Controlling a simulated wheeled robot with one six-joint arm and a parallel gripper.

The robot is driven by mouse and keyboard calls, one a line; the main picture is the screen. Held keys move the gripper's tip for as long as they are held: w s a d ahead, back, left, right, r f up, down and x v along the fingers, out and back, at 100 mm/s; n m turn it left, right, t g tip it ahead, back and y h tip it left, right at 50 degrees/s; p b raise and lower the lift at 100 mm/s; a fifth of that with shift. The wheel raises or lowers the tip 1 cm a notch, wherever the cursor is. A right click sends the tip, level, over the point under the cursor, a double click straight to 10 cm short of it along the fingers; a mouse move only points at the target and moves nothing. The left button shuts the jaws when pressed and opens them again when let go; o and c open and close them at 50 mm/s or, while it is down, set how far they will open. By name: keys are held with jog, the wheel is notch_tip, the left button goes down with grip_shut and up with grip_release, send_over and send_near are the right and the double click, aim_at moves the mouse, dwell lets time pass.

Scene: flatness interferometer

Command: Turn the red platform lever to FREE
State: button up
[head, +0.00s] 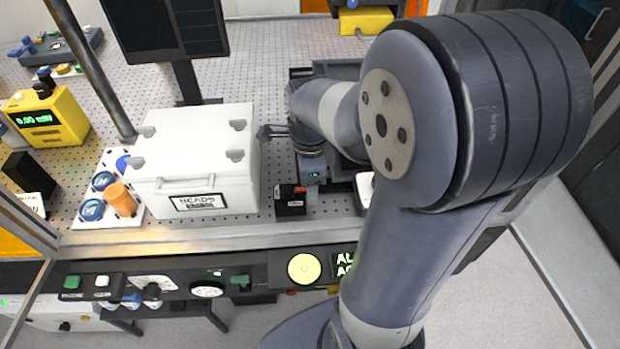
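My gripper (311,168) is at the end of the wrist, above the small black block on the bench. Its fingers are mostly hidden, so I cannot tell whether it is open or shut. A small red piece (300,189) shows on top of the black block (290,203), right by the gripper. I cannot tell whether it is the red platform lever or whether the gripper touches it. Another small red part (292,292) shows under the front panel's edge. No FREE marking is readable.
A white lidded box (195,160) stands just left of the gripper. A tray (132,211) holds blue discs and an orange cylinder. A yellow meter (62,117) and a monitor (165,28) stand farther back. The front panel (255,268) carries knobs, buttons and a yellow disc (304,268).

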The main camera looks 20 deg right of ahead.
jog(key=shift+r, duration=0.1)
notch_tip(320, 180, up, 11)
jog(key=shift+f, duration=0.2)
dwell(0.5)
notch_tip(320, 180, down, 11)
jog(key=shift+r, duration=0.1)
dwell(0.5)
